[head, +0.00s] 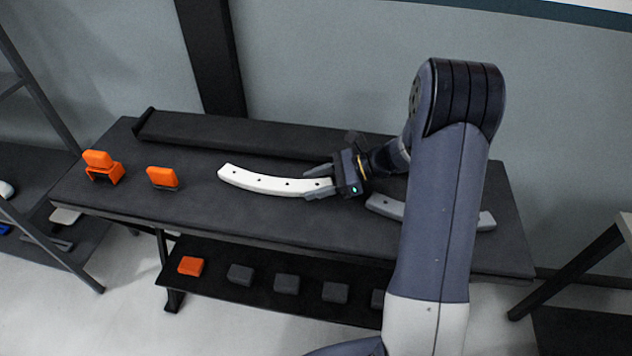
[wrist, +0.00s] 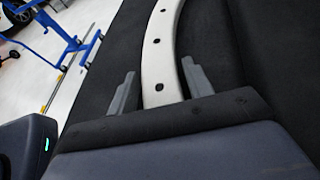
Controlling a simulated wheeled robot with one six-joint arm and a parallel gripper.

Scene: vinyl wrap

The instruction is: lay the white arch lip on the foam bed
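The white arch lip (head: 262,184), a curved strip with several dark holes, lies on the dark table top (head: 330,235). My gripper (head: 318,183) is at its right end, with a finger on each side. In the wrist view the lip (wrist: 160,45) runs between the two grey fingers (wrist: 158,88), and a gap shows beside the left finger, so the gripper looks open around it. A long black padded-looking piece (head: 230,132) along the table's back edge may be the foam bed; I cannot tell for sure.
A grey curved strip (head: 386,207) lies to the right, partly hidden behind my arm. Two orange pieces (head: 103,166) (head: 162,178) stand at the table's left. A lower shelf holds an orange block (head: 190,266) and several dark blocks (head: 286,285). The table's front middle is clear.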

